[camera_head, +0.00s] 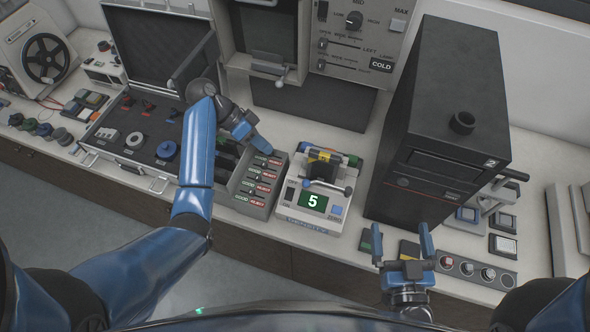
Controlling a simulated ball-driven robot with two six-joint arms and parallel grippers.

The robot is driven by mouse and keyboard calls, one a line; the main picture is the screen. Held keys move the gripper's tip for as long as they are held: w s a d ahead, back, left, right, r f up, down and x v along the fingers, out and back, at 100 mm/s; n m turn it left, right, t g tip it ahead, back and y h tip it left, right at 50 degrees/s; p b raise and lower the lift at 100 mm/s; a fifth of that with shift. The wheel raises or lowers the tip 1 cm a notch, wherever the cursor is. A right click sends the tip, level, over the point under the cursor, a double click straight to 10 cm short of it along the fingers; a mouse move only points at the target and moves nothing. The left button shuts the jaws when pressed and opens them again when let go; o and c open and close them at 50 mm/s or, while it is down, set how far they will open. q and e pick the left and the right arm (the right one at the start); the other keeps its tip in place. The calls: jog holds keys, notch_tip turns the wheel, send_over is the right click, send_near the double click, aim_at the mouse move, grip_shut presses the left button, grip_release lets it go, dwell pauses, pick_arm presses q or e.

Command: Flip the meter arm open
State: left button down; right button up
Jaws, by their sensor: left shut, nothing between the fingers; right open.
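The meter is a white box (290,210) with a lit green display reading 5 and a blue button. On its top lies a dark arm (323,172) with yellow parts near its back end. The arm looks lowered, though its exact angle is hard to tell. My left gripper (266,149) is shut and empty, to the left of the meter and above the back of the grey good/reject box. It is apart from the meter arm. My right gripper (401,243) is open and empty, to the right of and nearer than the meter, above the counter's front part.
The grey good/reject box (257,188) stands directly left of the meter. A tall black machine (420,150) rises at its right. An open case (130,130) with small parts lies farther left. A press with a control panel (365,50) stands behind.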

pick_arm(q)
jog(key=shift+f, duration=0.1)
jog(key=shift+f, duration=0.1)
jog(key=shift+d+f+b, duration=0.3)
jog(key=shift+f+b, duration=0.3)
jog(key=shift+b, duration=0.25)
jog(key=b+x, duration=0.3)
jog(key=b, duration=0.1)
jog(key=shift+d+f, duration=0.25)
jog(key=shift+f, duration=0.05)
jog(key=x, duration=0.2)
jog(key=shift+s+d+f+b, duration=0.15)
jog(key=shift+d+f+b, duration=0.05)
jog(key=shift+d+b, duration=0.2)
jog(key=s+d+p, duration=0.2)
jog(key=shift+s+d+f+p, duration=0.15)
jog(key=shift+d+f+p, duration=0.2)
jog(key=shift+d+p, duration=0.05)
jog(key=shift+s+d, duration=0.4)
jog(key=shift+s, duration=0.15)
